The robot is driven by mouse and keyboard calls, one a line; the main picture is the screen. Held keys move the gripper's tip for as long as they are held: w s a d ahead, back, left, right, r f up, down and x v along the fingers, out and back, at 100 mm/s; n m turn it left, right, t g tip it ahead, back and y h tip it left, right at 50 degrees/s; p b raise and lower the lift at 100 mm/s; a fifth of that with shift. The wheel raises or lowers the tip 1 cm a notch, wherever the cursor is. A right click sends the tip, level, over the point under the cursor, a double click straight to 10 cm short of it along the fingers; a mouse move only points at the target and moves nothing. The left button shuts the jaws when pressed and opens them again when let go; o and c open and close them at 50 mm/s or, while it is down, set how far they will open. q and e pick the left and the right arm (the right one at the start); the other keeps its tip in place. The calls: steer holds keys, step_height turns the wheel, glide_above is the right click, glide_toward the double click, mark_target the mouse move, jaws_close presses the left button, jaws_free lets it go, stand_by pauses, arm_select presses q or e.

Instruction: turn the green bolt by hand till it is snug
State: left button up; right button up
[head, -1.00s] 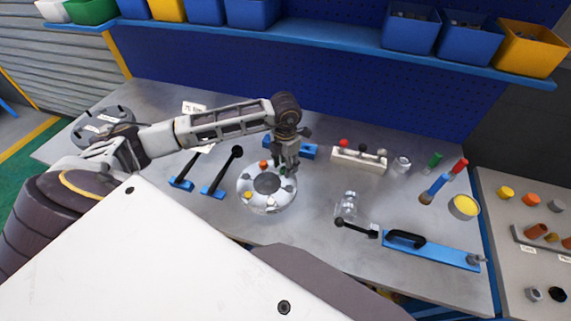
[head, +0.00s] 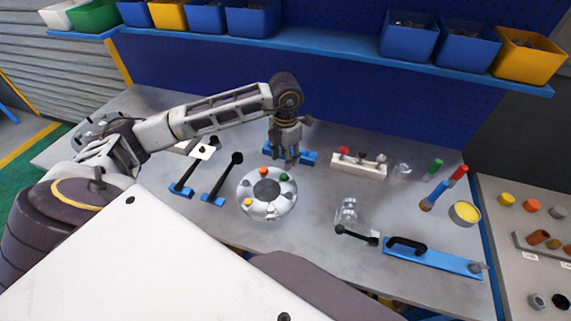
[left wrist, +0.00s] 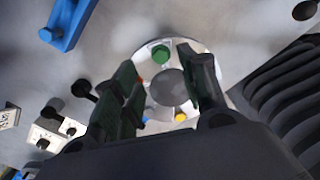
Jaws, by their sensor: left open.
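The flanged shell (head: 246,186) is a round, light metal part with a dark central opening, lying on the grey bench. The green bolt (head: 284,177) sits on its flange at the back right. In the left wrist view the green bolt (left wrist: 160,55) shows its head uncovered, just beyond the fingertips. My left gripper (head: 291,160) is open and empty, pointing down above and slightly behind the green bolt, apart from it. Its two fingers (left wrist: 158,62) also show in the left wrist view. An orange bolt (head: 262,171) and a yellow bolt (head: 248,202) are on the same flange. My right gripper is not seen.
Blue-based black-knobbed levers (head: 222,180) stand left of the shell. A white block with coloured knobs (head: 358,164), a clear jar (head: 348,208) and a blue bar with a black handle (head: 430,256) are to the right. Bare bench lies in front of the shell.

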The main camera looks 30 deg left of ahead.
arm_select(q)
steer(key=shift+r, duration=2.35)
steer(key=shift+f, duration=0.1)
